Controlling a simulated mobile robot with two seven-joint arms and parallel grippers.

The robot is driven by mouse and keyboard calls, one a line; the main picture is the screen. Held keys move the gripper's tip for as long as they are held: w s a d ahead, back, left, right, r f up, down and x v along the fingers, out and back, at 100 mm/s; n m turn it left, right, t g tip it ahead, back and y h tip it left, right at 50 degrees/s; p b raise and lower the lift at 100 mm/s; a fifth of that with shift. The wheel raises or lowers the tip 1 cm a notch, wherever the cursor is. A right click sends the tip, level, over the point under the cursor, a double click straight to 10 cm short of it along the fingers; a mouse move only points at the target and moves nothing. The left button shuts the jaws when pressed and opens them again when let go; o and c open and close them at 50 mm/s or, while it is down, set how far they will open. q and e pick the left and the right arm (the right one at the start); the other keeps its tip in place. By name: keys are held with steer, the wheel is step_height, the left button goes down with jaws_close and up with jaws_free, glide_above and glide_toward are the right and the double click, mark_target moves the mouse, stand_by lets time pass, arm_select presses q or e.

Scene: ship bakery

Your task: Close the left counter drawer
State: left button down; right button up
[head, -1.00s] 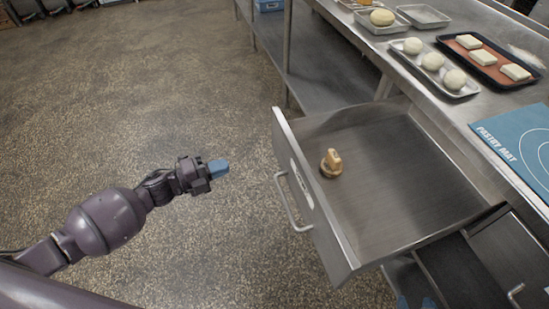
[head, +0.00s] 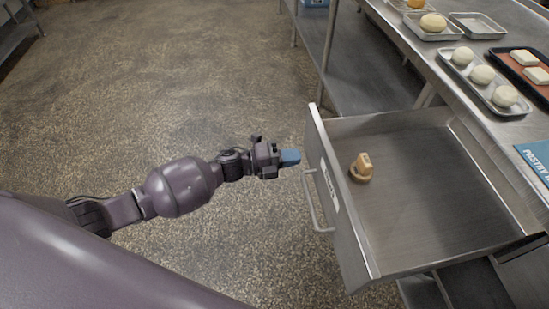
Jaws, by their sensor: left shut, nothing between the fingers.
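The left counter drawer (head: 430,210) is pulled far out from under the steel counter. Its front panel (head: 345,215) faces left and carries a bar handle (head: 317,205) and a label. My left gripper (head: 290,158) is shut and empty, its blue fingertips just left of the front panel near the top of the handle. I cannot tell whether the fingertips touch the drawer. A small tan and brown object (head: 361,168) stands inside the drawer near the front panel. My right gripper is not in view.
The steel counter (head: 440,65) holds a tray of dough balls (head: 484,75), a dark tray with pale blocks (head: 526,68), smaller trays and a blue pastry mat (head: 538,160). A lower shelf (head: 370,75) runs behind the drawer. The speckled floor (head: 200,80) at left is clear.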

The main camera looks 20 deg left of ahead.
mark_target(313, 154)
arm_select(q)
steer(key=shift+x, duration=1.55)
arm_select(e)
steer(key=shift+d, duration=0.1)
arm_select(q)
steer(key=shift+w+d, duration=0.1)
steer(key=shift+d, duration=0.05)
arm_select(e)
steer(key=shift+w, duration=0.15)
